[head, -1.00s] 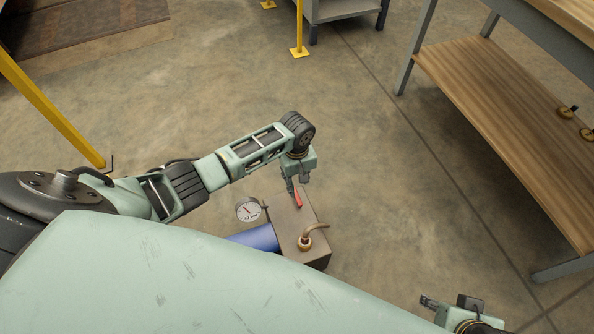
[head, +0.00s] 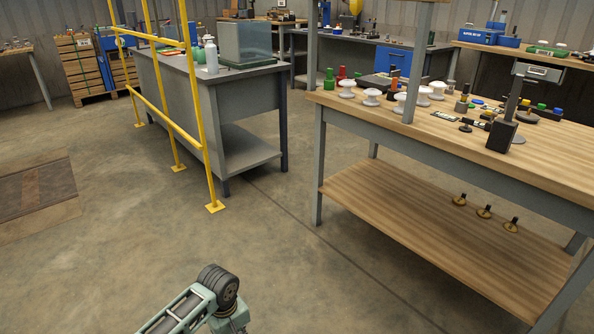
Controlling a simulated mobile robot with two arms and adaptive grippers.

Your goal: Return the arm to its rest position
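Part of my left arm shows at the bottom of the head view, with its dark ribbed wrist joint uppermost. The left gripper's fingers are cut off by the bottom edge, so their state is hidden. My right arm and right gripper are out of the picture. Nothing is seen in contact with the visible part of the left arm.
A wooden workbench (head: 405,145) at right carries white insulators (head: 371,97) and small parts; brass pieces (head: 484,211) sit on its lower shelf. A yellow railing (head: 165,112) and grey bench (head: 222,85) stand at left. The concrete floor (head: 290,260) between is clear.

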